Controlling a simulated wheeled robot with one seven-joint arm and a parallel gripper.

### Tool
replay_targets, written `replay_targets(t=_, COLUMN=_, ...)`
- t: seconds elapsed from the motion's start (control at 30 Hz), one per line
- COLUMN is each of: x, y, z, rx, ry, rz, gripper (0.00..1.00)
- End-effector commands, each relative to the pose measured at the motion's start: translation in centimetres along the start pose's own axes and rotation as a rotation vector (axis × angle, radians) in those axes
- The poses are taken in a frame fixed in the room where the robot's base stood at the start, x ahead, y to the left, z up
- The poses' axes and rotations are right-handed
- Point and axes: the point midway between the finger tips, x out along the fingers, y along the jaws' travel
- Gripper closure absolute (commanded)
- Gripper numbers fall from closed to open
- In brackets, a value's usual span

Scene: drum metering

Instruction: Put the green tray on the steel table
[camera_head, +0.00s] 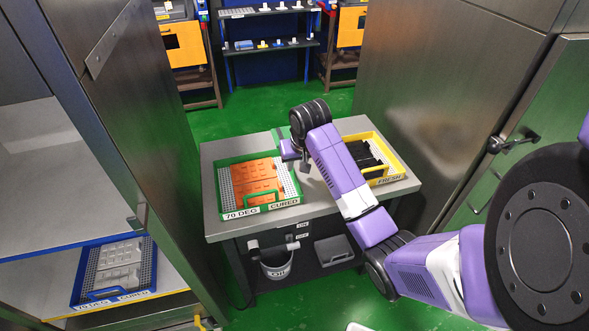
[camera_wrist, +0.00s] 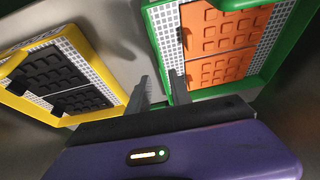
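The green tray (camera_head: 219,192) lies flat on the left part of the steel table (camera_head: 312,200). It holds orange pieces on a pale grid, and its front label reads "70 DEG CURED". My gripper (camera_head: 302,166) is over the table near the tray's right side, between it and the yellow tray. In the wrist view my gripper (camera_wrist: 161,90) shows two dark fingers with a gap and nothing visible between them. The right finger is close to the near corner of the green tray (camera_wrist: 292,45). I cannot tell whether it touches.
The yellow tray (camera_head: 400,165) with black pieces, labelled "FRESH", is on the table's right. A blue tray (camera_head: 150,294) with pale pieces sits in the open cabinet at left. Steel cabinets flank the table.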

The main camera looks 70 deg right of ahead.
Motion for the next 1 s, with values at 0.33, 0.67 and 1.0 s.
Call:
replay_targets(t=0.33, x=-5.8, y=-0.1, z=0.0, rx=-0.001, ry=0.001, rz=-0.001, gripper=0.75)
replay_targets(t=0.67, x=-6.6, y=0.0, z=0.0, rx=0.001, ry=-0.001, rz=0.0, gripper=0.75)
replay_targets(t=1.0, x=-6.6, y=0.0, z=0.0, rx=0.0, ry=-0.001, rz=0.0, gripper=0.75)
